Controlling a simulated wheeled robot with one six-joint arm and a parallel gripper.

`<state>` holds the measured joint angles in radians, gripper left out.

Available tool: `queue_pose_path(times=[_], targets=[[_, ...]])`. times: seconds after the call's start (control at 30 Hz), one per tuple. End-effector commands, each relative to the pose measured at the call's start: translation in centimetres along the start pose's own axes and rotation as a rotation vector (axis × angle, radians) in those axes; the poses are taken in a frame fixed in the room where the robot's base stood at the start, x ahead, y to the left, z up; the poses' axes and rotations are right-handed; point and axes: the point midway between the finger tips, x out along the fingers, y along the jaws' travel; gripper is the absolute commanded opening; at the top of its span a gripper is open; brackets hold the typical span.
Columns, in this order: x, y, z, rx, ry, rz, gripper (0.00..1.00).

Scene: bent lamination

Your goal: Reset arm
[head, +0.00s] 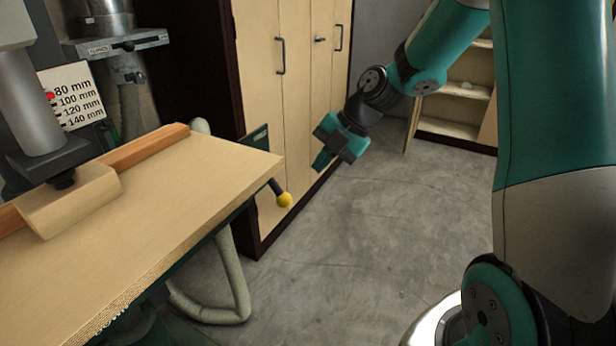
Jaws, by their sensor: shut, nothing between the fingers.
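My gripper (325,158) is at the end of my teal and dark arm in the head view. It hangs over the open grey floor, in front of the tall cabinet and right of the wooden worktable. Its fingers point down and to the left. They are shut with nothing between them, and the gripper touches nothing that I can see.
The worktable (190,205) fills the left, with a wooden block (68,200) against its fence (145,147). A yellow knob (284,199) juts from its right end. The tall cabinet (268,110) stands behind. An open shelf (462,90) is at back right. The floor (375,240) between is clear.

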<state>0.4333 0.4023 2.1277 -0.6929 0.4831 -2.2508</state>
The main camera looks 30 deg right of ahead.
Motion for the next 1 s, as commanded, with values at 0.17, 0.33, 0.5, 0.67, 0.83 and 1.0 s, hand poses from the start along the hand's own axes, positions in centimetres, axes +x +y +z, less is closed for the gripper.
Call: queue_pose_path(times=[0.17,0.33,0.5,0.67,0.83,1.0], targets=[[-3.5,-0.3,0.0,-0.002,-0.004,0.001,0.00],[-5.1,-0.5,0.0,0.000,-0.001,0.000,0.00],[-5.5,-0.6,0.0,0.000,0.000,-0.001,0.00],[-5.6,0.1,-1.3,0.042,0.005,-0.013,0.00],[-6.0,2.2,-7.6,0.300,0.014,-0.079,0.00],[-6.7,3.0,-16.1,0.691,-0.021,-0.169,0.00]])
